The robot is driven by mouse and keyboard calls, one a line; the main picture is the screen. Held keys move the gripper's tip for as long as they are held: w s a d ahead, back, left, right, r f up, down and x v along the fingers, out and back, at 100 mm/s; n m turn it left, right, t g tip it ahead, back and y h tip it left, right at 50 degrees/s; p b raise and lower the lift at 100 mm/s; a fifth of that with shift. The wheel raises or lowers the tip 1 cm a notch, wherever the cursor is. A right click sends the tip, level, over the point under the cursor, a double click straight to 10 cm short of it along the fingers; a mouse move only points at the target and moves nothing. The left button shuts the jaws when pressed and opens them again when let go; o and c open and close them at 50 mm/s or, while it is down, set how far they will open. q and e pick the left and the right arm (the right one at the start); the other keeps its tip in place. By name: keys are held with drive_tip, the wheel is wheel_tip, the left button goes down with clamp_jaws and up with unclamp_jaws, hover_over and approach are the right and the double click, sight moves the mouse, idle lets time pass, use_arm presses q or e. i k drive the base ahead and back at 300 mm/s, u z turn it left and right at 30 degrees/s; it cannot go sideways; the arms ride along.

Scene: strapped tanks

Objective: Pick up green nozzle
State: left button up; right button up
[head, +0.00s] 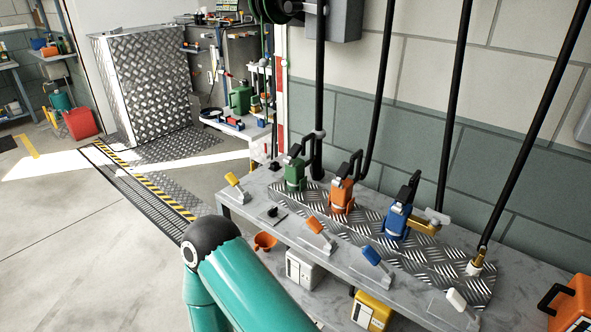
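The green nozzle (295,177) stands upright at the far left end of the row on the diamond-plate strip of the grey bench (240,204). It has a black handle on top, and a black hose rises behind it. The orange nozzle (341,195) stands to its right, then the blue nozzle (397,220). A teal arm link of mine crosses the bottom of the head view, in front of the bench and apart from the green nozzle. Neither of my grippers shows in this view.
Several levers with coloured grips, such as a yellow one (233,180) and an orange one (315,225), line the bench's front. Black hoses hang along the wall behind. A white canister (301,268) and a yellow canister (371,310) are below. Floor at left is mostly open.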

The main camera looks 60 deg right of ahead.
sight(294, 172)
drive_tip(key=z, duration=3.1)
drive_tip(key=k, duration=0.1)
drive_tip(key=u, duration=1.95)
